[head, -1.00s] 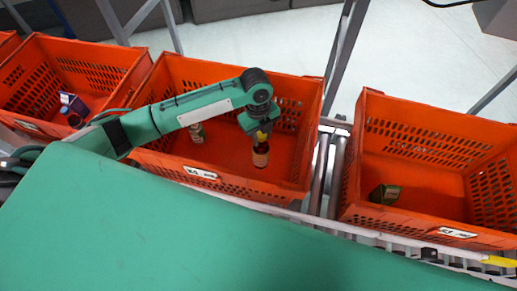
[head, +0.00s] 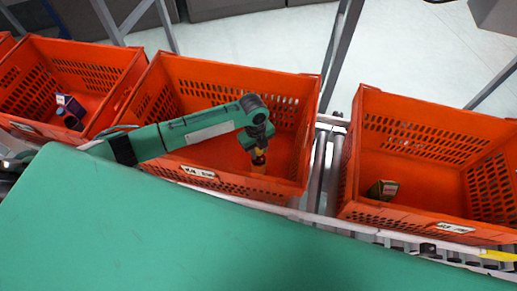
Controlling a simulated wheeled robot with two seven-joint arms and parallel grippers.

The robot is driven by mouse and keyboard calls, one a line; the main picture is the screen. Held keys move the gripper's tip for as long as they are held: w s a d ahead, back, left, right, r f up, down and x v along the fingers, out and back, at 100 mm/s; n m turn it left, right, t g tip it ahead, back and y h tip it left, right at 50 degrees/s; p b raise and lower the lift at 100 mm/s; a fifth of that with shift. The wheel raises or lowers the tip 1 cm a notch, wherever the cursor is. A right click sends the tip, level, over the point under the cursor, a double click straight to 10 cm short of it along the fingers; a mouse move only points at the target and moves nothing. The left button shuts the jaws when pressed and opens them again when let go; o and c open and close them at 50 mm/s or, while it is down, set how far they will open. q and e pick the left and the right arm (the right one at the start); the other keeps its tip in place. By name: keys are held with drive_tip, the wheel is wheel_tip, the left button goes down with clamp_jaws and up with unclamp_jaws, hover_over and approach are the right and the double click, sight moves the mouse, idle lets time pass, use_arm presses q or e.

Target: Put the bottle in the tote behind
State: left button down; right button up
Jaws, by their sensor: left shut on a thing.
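My left gripper (head: 258,150) reaches down into the middle orange tote (head: 235,78). It is shut on the bottle (head: 259,162), which has a dark body and a yellowish top. The bottle is upright inside the tote near its front right part. The gripper covers part of the bottle, and I cannot tell whether it touches the tote floor. My right gripper is not in view.
A left tote (head: 85,60) holds a small dark box and another dark item (head: 70,108). Metal rollers (head: 325,170) lie between the middle and right totes. A green surface (head: 150,220) fills the foreground.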

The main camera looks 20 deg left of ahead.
use_arm(q)
drive_tip(key=shift+f, duration=0.1)
drive_tip(key=c, duration=1.3)
unclamp_jaws()
drive_tip(key=shift+o, duration=1.1)
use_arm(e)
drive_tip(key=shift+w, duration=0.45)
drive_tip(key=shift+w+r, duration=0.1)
use_arm(q)
wheel_tip(320, 180, up, 12)
drive_tip(key=w+a, duration=0.1)
drive_tip(key=shift+a, duration=0.15)
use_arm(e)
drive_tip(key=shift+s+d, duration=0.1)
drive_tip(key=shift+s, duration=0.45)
